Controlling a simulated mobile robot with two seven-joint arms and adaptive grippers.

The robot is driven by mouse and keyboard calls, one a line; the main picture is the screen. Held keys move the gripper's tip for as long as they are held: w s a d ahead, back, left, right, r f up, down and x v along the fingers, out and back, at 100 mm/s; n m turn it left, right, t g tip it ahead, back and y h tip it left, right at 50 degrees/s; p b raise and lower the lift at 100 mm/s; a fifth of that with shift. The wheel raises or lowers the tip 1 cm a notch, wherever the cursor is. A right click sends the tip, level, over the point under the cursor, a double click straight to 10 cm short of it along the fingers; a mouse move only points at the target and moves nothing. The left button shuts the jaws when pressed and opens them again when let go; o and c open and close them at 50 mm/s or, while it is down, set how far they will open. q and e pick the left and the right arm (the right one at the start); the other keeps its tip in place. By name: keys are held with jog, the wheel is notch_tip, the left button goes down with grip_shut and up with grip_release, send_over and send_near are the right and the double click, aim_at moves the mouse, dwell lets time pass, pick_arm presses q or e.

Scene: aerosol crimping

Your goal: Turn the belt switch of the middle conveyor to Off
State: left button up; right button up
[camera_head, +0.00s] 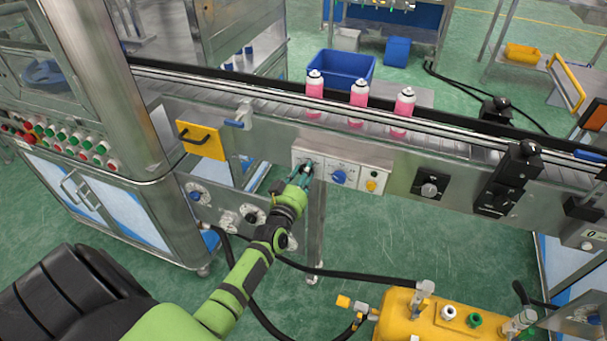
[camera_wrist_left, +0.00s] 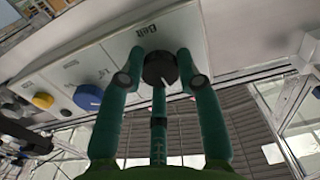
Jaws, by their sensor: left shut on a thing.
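The belt switch is a round black knob (camera_wrist_left: 160,69) under the word "Belt" on a white panel (camera_head: 320,158) on the front of the conveyor (camera_head: 250,110). My left gripper (camera_head: 303,170) reaches up to the left end of this panel and hides the knob in the head view. In the left wrist view my left gripper (camera_wrist_left: 160,75) has its green fingers on both sides of the knob, shut on it. A pale pointer line on the knob is slanted toward the lower right. My right gripper is not in view.
A blue knob (camera_head: 339,177) and a yellow knob (camera_head: 371,185) sit beside the belt switch. Several pink cans (camera_head: 358,97) stand on the conveyor. A yellow tank (camera_head: 440,318) stands at the lower right. A yellow handle plate (camera_head: 200,140) is left of the panel.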

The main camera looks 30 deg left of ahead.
pick_arm(q)
jog(key=shift+f+n+b, duration=0.15)
jog(key=shift+n+b, duration=0.2)
jog(key=shift+n, duration=4.05)
jog(key=o, duration=1.1)
jog(key=shift+o, duration=0.2)
jog(key=shift+s, duration=0.1)
jog(key=v, duration=1.2)
